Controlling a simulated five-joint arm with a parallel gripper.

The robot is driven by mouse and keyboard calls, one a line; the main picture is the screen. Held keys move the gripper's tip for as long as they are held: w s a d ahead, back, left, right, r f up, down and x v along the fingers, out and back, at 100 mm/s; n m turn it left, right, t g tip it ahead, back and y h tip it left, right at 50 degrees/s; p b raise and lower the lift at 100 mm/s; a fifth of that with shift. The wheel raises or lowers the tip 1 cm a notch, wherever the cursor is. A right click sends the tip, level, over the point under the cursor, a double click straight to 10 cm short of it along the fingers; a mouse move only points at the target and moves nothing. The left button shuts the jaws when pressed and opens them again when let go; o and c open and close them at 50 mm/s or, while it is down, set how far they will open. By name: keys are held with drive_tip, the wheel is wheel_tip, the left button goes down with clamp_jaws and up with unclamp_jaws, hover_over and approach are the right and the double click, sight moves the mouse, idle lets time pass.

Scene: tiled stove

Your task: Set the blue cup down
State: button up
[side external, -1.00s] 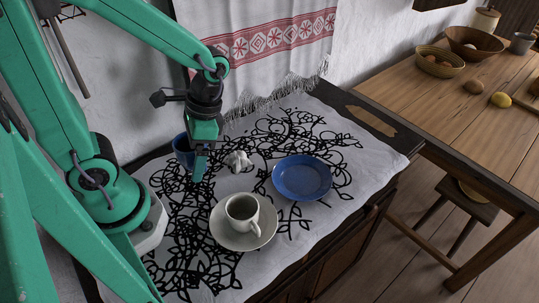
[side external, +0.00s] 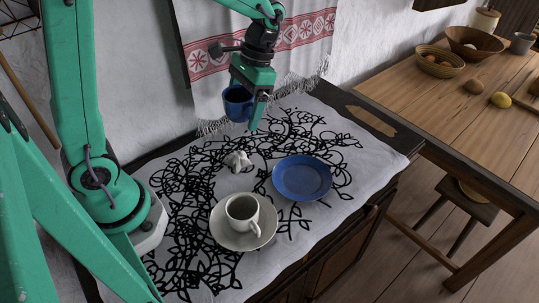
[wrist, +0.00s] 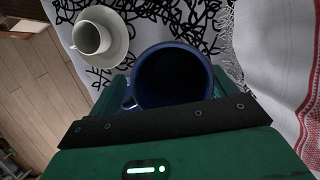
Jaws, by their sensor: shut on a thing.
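The blue cup (side external: 238,103) is held in my gripper (side external: 250,112), upright or nearly so, raised above the black-patterned white cloth (side external: 185,255). In the wrist view the cup (wrist: 172,75) shows its dark open mouth between the jaws of my gripper (wrist: 165,95), with its handle toward the left. The blue saucer (side external: 302,178) lies empty on the cloth, to the right of and below the cup in the side view. My gripper is shut on the cup; the exact contact is partly hidden.
A pale cup (side external: 242,211) stands on a pale saucer (side external: 222,232) near the cloth's front. A crumpled whitish thing (side external: 237,161) lies on the cloth. A fringed towel (side external: 225,35) hangs behind. A wooden table (side external: 420,90) with bowls stands at the right.

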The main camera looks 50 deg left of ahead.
drive_tip(key=w+a+r+n, duration=0.1)
drive_tip(key=w+r, duration=0.2)
drive_tip(key=w, duration=0.5)
drive_tip(key=shift+a+n, duration=0.3)
drive_tip(key=shift+w, duration=0.1)
drive_tip(key=s+d+f+m, duration=0.2)
drive_tip(key=s+d, duration=0.1)
drive_tip(key=d, duration=0.4)
drive_tip(key=s+d+f+m+y, duration=0.1)
drive_tip(key=s+d, duration=0.3)
drive_tip(key=d, duration=0.4)
drive_tip(key=s+d+f+m+y, duration=0.1)
drive_tip(key=s+d+f+m, duration=0.2)
drive_tip(key=d, duration=0.5)
drive_tip(key=shift+s+f+t, duration=0.35)
drive_tip(key=shift+s+t, duration=0.05)
hover_over(299, 185)
drive_tip(key=w, duration=0.1)
drive_tip(key=shift+g+h, duration=0.3)
drive_tip(key=shift+h, duration=0.1)
drive_tip(key=f, duration=0.7)
drive_tip(key=shift+w+d, duration=0.2)
drive_tip(key=shift+d, duration=0.1)
drive_tip(key=shift+f, duration=2)
drive_tip(key=o, duration=1)
drive_tip(key=shift+s+f, duration=0.1)
